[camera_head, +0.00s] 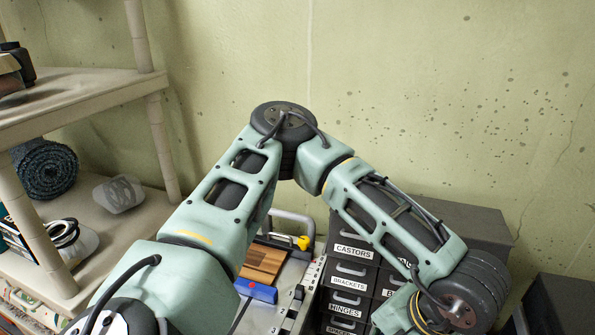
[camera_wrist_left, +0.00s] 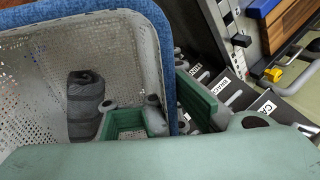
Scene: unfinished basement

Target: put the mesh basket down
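The mesh basket (camera_wrist_left: 40,65) is a pale perforated basket with a blue rim (camera_wrist_left: 156,28), close up in the left wrist view. It is not seen in the head view. My left gripper (camera_wrist_left: 170,118) has its green and grey finger parts on both sides of the basket's wall, shut on it just below the blue rim. A dark grey banded shape (camera_wrist_left: 85,105) shows inside the basket; I cannot tell what it is. The basket's base is hidden. In the head view my left arm bends over the bench and its gripper is out of frame. My right gripper is not in view.
Dark drawer units (camera_head: 347,285) with labels stand below the arm, their grey top (camera_head: 470,220) partly showing. Beside them is a grey surface with a wooden board (camera_head: 262,262), a blue bar (camera_head: 256,291) and a yellow knob (camera_head: 303,242). A loaded beige shelf (camera_head: 85,95) stands at left.

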